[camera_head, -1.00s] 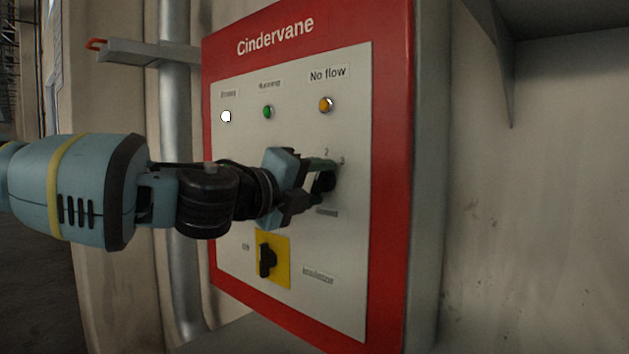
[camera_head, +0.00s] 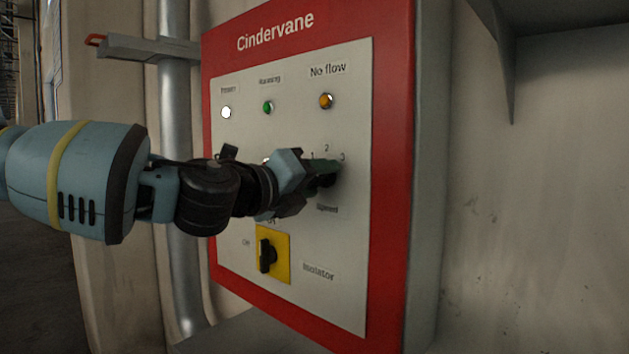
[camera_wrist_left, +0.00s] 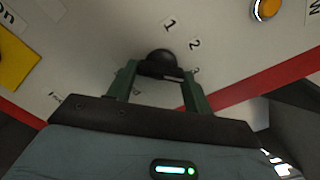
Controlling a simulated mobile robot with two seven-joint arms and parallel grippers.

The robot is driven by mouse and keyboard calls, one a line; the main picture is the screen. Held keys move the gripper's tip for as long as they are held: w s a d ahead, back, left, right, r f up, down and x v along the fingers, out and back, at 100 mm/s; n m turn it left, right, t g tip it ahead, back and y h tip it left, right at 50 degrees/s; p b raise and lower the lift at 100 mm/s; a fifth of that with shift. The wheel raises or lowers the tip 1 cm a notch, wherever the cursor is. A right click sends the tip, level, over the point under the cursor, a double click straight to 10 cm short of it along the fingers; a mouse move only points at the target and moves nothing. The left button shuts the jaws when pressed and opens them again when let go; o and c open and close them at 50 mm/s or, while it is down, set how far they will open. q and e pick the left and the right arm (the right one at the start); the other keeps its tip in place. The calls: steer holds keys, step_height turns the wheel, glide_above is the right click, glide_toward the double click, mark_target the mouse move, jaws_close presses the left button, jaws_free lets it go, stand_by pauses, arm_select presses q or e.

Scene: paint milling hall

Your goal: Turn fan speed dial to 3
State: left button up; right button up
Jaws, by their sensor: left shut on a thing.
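The black fan speed dial (camera_head: 327,181) is on the white face of the red Cindervane panel (camera_head: 392,150), above the label "Speed". The numbers 1, 2 and 3 are printed around its upper side. My left gripper (camera_head: 325,172) is shut on the dial and covers much of it. In the left wrist view the dial (camera_wrist_left: 160,63) sits between the two green fingers of my left gripper (camera_wrist_left: 158,80). The numbers 1, 2 and 3 show just beyond it. I cannot make out which number the dial points to. My right gripper is not in view.
Below is a black isolator switch (camera_head: 266,256) on a yellow plate. Above are a white lamp (camera_head: 226,112), a green lamp (camera_head: 267,107) and an amber lamp (camera_head: 326,101). A grey pipe (camera_head: 180,270) stands left of the panel.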

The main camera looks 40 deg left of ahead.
arm_select(q)
steer(key=shift+r, duration=0.1)
steer(key=o, duration=1)
steer(key=shift+s, duration=0.1)
steer(key=s, duration=0.7)
steer(key=shift+s+a+p, duration=0.3)
steer(key=shift+a, duration=0.05)
